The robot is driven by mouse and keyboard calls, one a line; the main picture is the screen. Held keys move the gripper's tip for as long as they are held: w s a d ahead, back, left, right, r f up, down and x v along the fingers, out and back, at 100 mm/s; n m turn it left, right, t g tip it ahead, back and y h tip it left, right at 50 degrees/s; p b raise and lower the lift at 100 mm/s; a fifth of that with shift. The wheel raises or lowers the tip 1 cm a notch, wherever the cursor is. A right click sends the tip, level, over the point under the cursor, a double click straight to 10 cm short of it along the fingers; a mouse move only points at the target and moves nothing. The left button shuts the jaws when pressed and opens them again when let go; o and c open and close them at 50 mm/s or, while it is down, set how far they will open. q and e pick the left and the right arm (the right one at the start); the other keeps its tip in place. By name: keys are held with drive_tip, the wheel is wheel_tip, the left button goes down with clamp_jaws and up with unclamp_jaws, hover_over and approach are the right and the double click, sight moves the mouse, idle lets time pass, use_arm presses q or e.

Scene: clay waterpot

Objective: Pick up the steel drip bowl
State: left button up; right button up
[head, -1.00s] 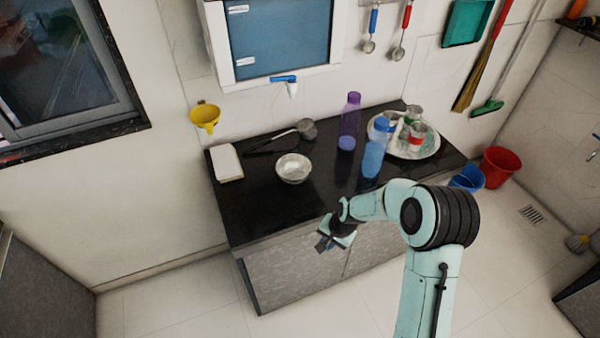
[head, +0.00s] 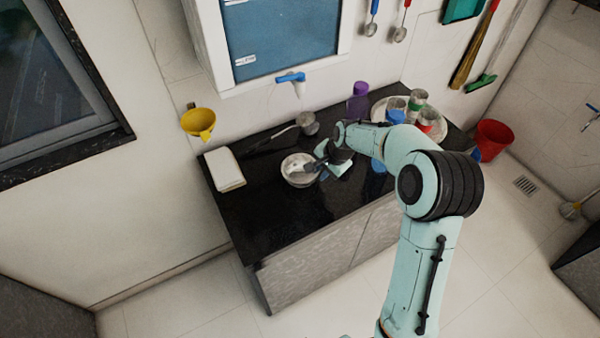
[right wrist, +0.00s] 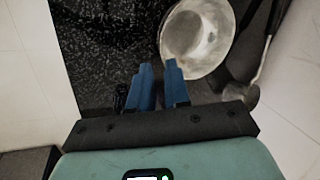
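The steel drip bowl (head: 291,178), a round silver-grey bowl, stands upright on the black counter. My right gripper (head: 318,165) is at the bowl's right rim in the head view. In the right wrist view, the two blue fingers (right wrist: 159,68) have a narrow gap between them. They point at the near left part of the bowl's rim (right wrist: 222,30), with one finger overlapping the bowl and the other outside it. I cannot tell whether they touch the rim. My left gripper is in neither view.
A purple bottle (head: 358,103) and a round tray (head: 436,132) with cups stand to the right. The counter's front left is clear.

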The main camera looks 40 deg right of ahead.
sight(300, 172)
drive_tip(key=x, duration=0.7)
drive_tip(key=shift+w+f, duration=0.15)
drive_tip(key=shift+w, duration=0.25)
clamp_jaws()
